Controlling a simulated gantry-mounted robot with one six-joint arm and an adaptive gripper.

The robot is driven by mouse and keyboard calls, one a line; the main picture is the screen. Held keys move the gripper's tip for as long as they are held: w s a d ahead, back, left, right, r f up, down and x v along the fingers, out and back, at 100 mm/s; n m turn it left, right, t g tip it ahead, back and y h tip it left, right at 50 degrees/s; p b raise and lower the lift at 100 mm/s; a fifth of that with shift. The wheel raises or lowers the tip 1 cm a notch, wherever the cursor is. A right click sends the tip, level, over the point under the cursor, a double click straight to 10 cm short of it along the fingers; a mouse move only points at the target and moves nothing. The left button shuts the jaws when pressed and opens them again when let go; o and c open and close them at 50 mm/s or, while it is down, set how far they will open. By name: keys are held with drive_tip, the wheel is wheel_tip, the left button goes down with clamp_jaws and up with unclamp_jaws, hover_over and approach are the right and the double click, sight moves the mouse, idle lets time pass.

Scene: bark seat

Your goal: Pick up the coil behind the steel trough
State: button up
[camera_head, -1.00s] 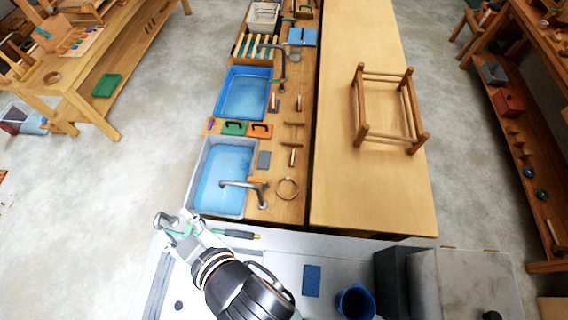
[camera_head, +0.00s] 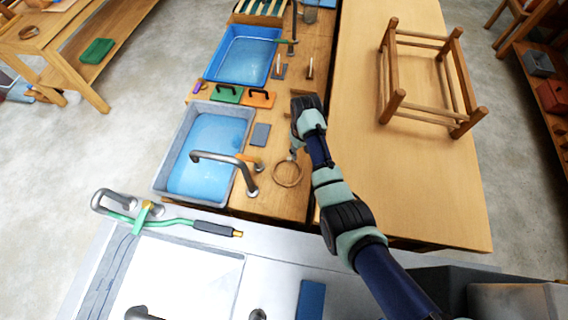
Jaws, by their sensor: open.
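A thin tan ring-shaped coil (camera_head: 287,174) lies on the wooden bench, just right of the near grey-rimmed trough (camera_head: 164,160), which holds blue water. A grey curved tap (camera_head: 225,158) stands between the trough and the coil. My arm reaches up from the bottom right, and my gripper (camera_head: 294,152) is small and partly hidden under my wrist, just beyond the coil's far edge. It is open, and nothing shows between the fingers. I cannot tell its height above the bench.
A blue basin (camera_head: 243,55) stands farther back. Green (camera_head: 226,94) and orange (camera_head: 258,98) handled blocks and a grey-blue pad (camera_head: 261,134) lie near the trough. An upturned wooden stool frame (camera_head: 430,75) sits on the table at right. A green hose (camera_head: 165,222) lies in front.

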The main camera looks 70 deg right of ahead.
sight(298, 164)
drive_tip(key=f+b, duration=0.1)
drive_tip(key=f, duration=0.4)
drive_tip(key=f+b, duration=0.1)
drive_tip(key=f, duration=0.1)
drive_tip(key=shift+a+f+b, duration=0.25)
drive_tip(key=shift+a+b, duration=0.05)
drive_tip(key=shift+a, duration=0.1)
drive_tip(key=shift+r, duration=0.1)
drive_tip(key=shift+c, duration=0.3)
clamp_jaws()
